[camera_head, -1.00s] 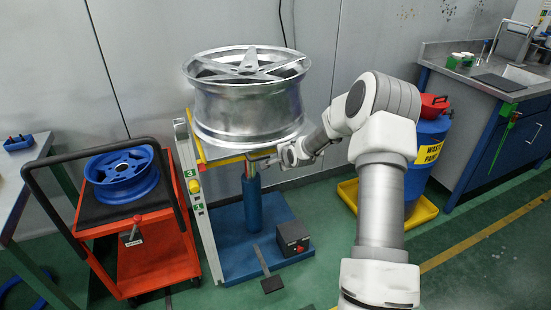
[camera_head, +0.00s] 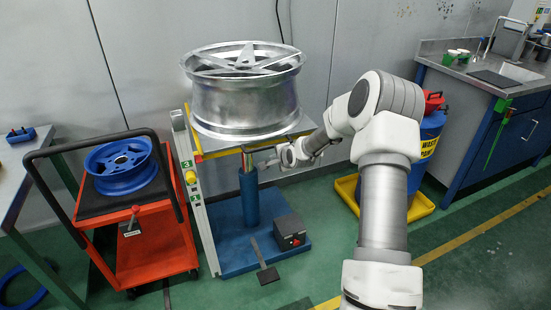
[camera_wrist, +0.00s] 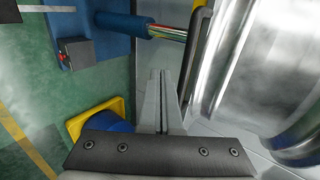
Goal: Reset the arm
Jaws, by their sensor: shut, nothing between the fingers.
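My arm reaches forward and left from the lower right of the head view. My gripper (camera_head: 264,164) is at the right edge of the lift stand, just below the level of its plate and the large silver wheel (camera_head: 243,100). In the wrist view my gripper (camera_wrist: 161,75) has its two fingers together with nothing between them. The silver wheel fills the right side of the wrist view (camera_wrist: 265,60). The stand's blue column (camera_head: 250,198) with a shiny rod is close beside the fingertips; I cannot tell whether they touch.
A red cart (camera_head: 150,240) carrying a blue wheel rim (camera_head: 121,168) stands left of the stand. A control box (camera_head: 290,232) sits on the stand's blue base. A blue waste barrel (camera_head: 428,140) in a yellow tray and a sink counter (camera_head: 490,85) are on the right. Green floor is open in front.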

